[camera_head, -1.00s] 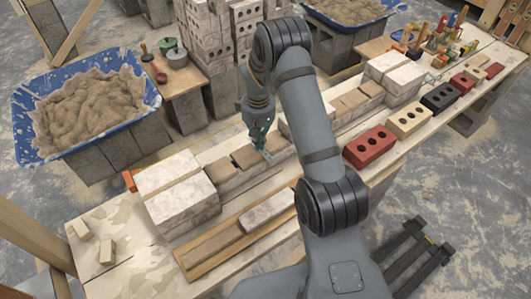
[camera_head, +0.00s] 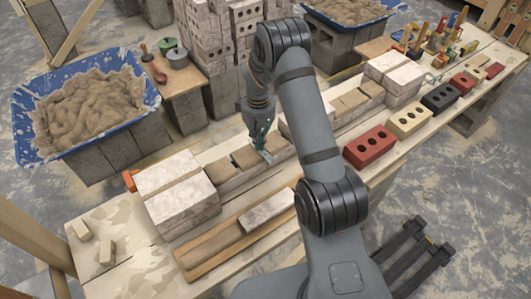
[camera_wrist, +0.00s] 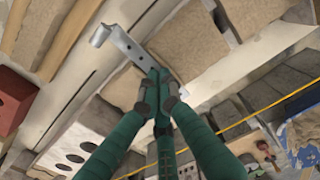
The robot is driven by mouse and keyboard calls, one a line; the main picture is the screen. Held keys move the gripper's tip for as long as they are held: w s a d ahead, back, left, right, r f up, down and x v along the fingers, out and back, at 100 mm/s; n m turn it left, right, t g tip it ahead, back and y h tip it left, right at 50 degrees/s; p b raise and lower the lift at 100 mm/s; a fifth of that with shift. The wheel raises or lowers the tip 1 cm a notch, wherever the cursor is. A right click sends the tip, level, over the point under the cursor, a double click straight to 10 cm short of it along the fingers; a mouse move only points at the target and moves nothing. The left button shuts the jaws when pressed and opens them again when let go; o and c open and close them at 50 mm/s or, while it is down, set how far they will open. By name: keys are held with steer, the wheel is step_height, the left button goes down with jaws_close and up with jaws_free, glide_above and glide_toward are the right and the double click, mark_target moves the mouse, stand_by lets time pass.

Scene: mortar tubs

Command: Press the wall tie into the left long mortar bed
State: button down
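My gripper (camera_head: 263,143) has green fingers and is shut on the wall tie (camera_head: 267,156), a short grey metal strip. In the wrist view the tie (camera_wrist: 124,46) sticks out from between the fingertips (camera_wrist: 160,88) and ends in a curled tip with holes along it. Tan mortar beds (camera_head: 245,157) lie on the left part of the low block wall, with another patch (camera_head: 219,170) further left. The tie is over or beside the right end of the nearer bed. In the wrist view a mortar bed (camera_wrist: 195,42) lies beneath the tie; I cannot tell whether they touch.
Stacked pale blocks (camera_head: 178,190) stand at the wall's left end. More mortar patches (camera_head: 350,100) lie on the wall behind my arm. A wooden tray (camera_head: 205,250) holds a pale block in front. A red brick (camera_head: 369,146) and other holed bricks line the right. A mortar tub (camera_head: 85,110) stands back left.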

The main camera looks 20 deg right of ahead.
stand_by(0.4)
step_height(320, 180, up, 9)
steer(key=p, duration=0.6)
steer(key=shift+p, duration=0.3)
steer(key=shift+f, duration=0.2)
step_height(320, 180, down, 9)
steer(key=b, duration=0.6)
steer(key=shift+b, duration=0.4)
steer(key=shift+r, duration=0.15)
